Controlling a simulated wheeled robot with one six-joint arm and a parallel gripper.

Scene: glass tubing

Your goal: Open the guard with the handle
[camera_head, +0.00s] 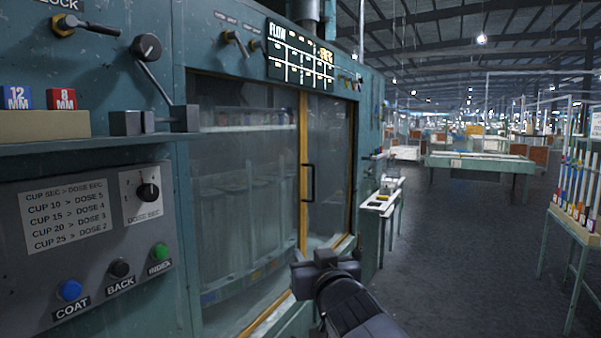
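The guard is a glass front on the teal machine, with a large left pane (240,190) and a narrower right pane (332,150). A yellow upright edge (303,130) divides them. The black vertical handle (303,183) sits beside this edge, at mid height. The guard looks closed. My gripper (322,262) is below and slightly right of the handle, in front of the machine's lower sill, and appears apart from the handle. Its fingers point away from the camera, so their opening is hidden. I see nothing held in it.
A grey control panel (85,250) with blue, black and green buttons is at the left. Above it a shelf (80,143) carries size blocks and a lever juts out. A rack table (580,228) stands at the right. The floor (450,270) between is clear.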

